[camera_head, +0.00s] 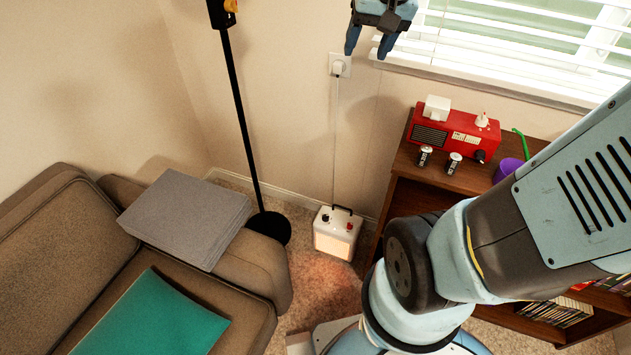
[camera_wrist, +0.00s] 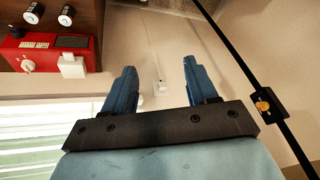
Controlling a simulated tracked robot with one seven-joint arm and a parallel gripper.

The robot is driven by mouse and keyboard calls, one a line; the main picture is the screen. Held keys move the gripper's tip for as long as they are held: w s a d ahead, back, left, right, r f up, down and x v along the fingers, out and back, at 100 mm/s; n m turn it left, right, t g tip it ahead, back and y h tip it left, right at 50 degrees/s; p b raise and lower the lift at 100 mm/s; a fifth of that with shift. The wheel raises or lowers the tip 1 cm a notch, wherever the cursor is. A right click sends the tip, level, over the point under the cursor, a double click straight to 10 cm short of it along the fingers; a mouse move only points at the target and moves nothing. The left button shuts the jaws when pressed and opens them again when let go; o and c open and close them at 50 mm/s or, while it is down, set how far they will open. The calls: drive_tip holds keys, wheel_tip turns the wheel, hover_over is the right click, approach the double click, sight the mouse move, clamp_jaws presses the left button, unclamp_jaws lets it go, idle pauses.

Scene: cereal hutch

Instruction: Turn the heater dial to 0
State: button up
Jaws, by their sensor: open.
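The heater (camera_head: 335,233) is a small white box with a dark handle, standing on the floor by the wall with an orange glow in front of it. My gripper (camera_head: 375,44) is open and empty, high by the wall near the outlet, well above the heater. The heater is not clear in that view.
A black lamp pole (camera_head: 240,110) stands left of the heater. A brown sofa (camera_head: 265,265) with a grey folded blanket (camera_head: 187,218) is at the left. A wooden shelf (camera_head: 395,190) with a red radio (camera_head: 455,137) and two batteries (camera_head: 424,156) is at the right.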

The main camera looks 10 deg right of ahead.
drive_tip(key=w+d+f+m+g+y, duration=0.2)
drive_tip(key=w+f+m, duration=0.4)
drive_tip(key=w+f, duration=1.5)
drive_tip(key=w+d+f+m, duration=0.1)
drive_tip(key=w+f, duration=0.2)
drive_tip(key=f, duration=0.3)
drive_tip(key=w+d+f+m+g, duration=0.1)
drive_tip(key=w+f+m, duration=0.15)
drive_tip(key=f, duration=0.45)
drive_tip(key=w+d+f+m, duration=0.1)
drive_tip(key=w+f, duration=0.3)
drive_tip(key=f, duration=0.2)
drive_tip(key=m+g+y, duration=0.1)
drive_tip(key=m+y, duration=0.1)
drive_tip(key=m, duration=0.5)
approach(326, 217)
drive_tip(key=shift+n, duration=0.25)
drive_tip(key=x, duration=0.8)
drive_tip(key=shift+w+a+f, duration=0.1)
drive_tip(key=shift+w+f, duration=0.05)
drive_tip(key=shift+w, duration=0.2)
drive_tip(key=shift+c, duration=0.3)
